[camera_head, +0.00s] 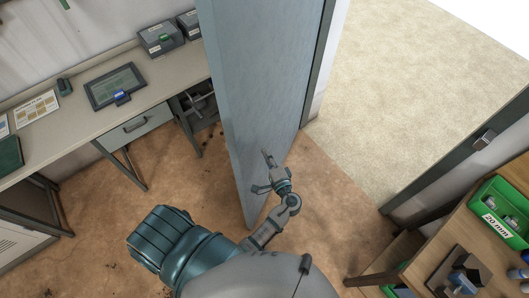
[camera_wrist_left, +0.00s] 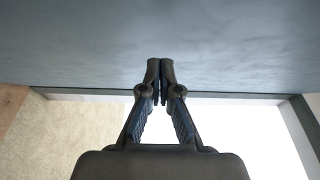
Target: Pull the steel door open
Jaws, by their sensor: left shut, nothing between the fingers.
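The blue-grey steel door (camera_head: 262,80) stands swung open, with the doorway clear to its right. No handle shows on the part in view. My left gripper (camera_head: 266,154) is in front of the door's face, low down, its fingers pointing along and towards the panel. In the left wrist view its two fingers (camera_wrist_left: 160,68) are shut together with nothing between them, and the door's face (camera_wrist_left: 160,30) fills the top of the picture. I cannot tell whether the fingertips touch the door. My right gripper is not in view.
A workbench (camera_head: 165,75) with a tablet (camera_head: 115,85) and grey boxes (camera_head: 160,38) runs along the left wall. A dark door frame (camera_head: 455,160) stands at right. A wooden table (camera_head: 455,235) with a green bin (camera_head: 499,212) is at lower right. Pale floor (camera_head: 410,85) beyond the doorway is clear.

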